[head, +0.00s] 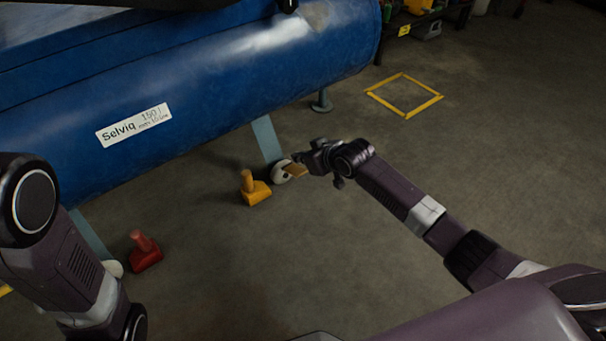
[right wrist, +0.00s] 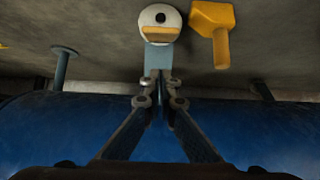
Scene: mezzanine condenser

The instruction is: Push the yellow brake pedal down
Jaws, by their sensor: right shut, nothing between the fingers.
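The yellow brake pedal (head: 296,171) sticks out from a white caster wheel (head: 281,174) under the blue tank. In the right wrist view the pedal (right wrist: 158,31) is a yellow band across the white wheel (right wrist: 160,15), above my fingertips in the picture. My right gripper (head: 304,159) is shut and empty, close to the pedal; in the head view it appears just above and beside it. The right wrist view shows its fingertips (right wrist: 160,88) together and apart from the pedal in the picture. Whether they touch it I cannot tell. My left gripper is out of view.
A yellow chock with a handle (head: 257,192) stands on the floor beside the wheel. A red one (head: 145,252) stands farther left. The blue tank (head: 200,85) hangs low above on grey legs (head: 267,139). The floor to the right is open, with a yellow marked square (head: 404,77).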

